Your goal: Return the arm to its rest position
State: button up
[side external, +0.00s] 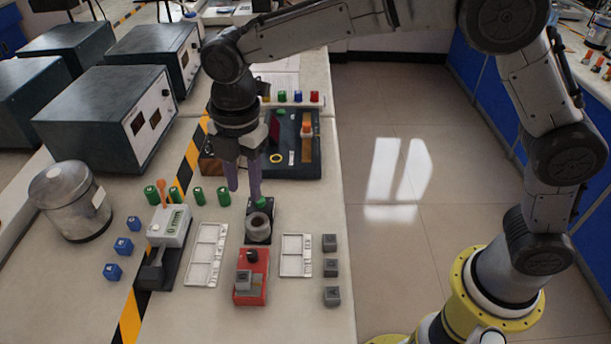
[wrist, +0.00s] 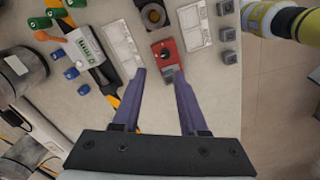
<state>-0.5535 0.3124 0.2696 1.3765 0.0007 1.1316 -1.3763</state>
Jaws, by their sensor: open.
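My gripper (side external: 243,190) hangs from my arm over the work table, with its two purple fingers pointing down. In the wrist view my gripper (wrist: 157,72) has its fingers spread apart with nothing between them. In the side view the fingers appear just behind a dark stand (side external: 258,228) with a round cup-like top and a green piece. How high the fingertips are above the table is hard to tell.
A red box (side external: 251,284) carries a grey cube and black knob. White trays (side external: 207,255), grey cubes (side external: 331,268), blue cubes (side external: 123,246), green cylinders (side external: 197,196) and a metal canister (side external: 68,200) stand around. Grey instruments (side external: 105,117) line the left. Floor lies right.

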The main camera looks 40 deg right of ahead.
jog(key=d+r+m+t, duration=0.1)
jog(key=d+r+m, duration=0.1)
jog(key=d+r, duration=0.55)
jog(key=s+d+r+m+t, duration=0.3)
jog(key=s+d+r+m, duration=0.35)
jog(key=s+d, duration=0.45)
jog(key=s+d+f+m, duration=0.3)
jog(key=s+f+m, duration=0.1)
jog(key=s+m, duration=0.2)
jog(key=s+d+f+m+t, duration=0.1)
jog(key=s+d+f+m, duration=0.2)
jog(key=s+m, duration=0.4)
jog(key=shift+d+f+m, duration=0.2)
jog(key=shift+f+m, duration=0.15)
jog(key=shift+f, duration=0.1)
